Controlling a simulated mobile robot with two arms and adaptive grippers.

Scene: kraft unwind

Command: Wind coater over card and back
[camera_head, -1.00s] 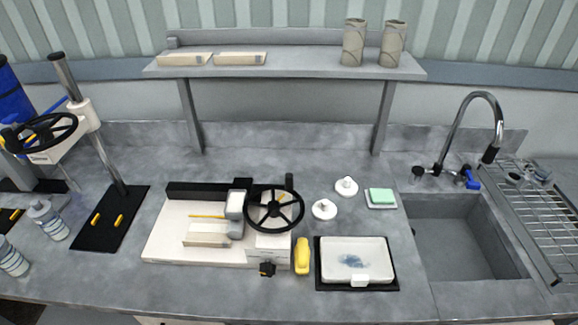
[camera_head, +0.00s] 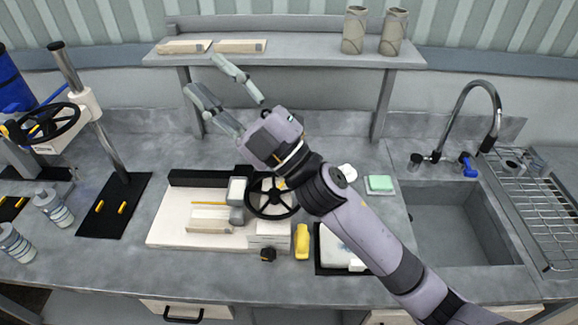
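The coater is a white flat machine (camera_head: 160,230) on the counter. A black handwheel (camera_head: 272,212) stands at its right end, partly hidden behind my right arm. A grey-and-white head (camera_head: 237,198) sits left of the wheel. A pale block, perhaps the card (camera_head: 208,222), lies on the bed, with a thin yellow strip (camera_head: 208,204) behind it. My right gripper (camera_head: 238,82) is raised above and behind the coater, in front of the shelf. Its fingers are spread wide and empty, apart from the wheel. My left gripper is not in view.
A yellow object (camera_head: 302,242) lies right of the coater. A white tray on a black mat (camera_head: 330,268) is partly covered by my arm. A sink (camera_head: 455,225) is at right, a stand with a second wheel (camera_head: 112,160) at left. The shelf (camera_head: 300,62) spans the back.

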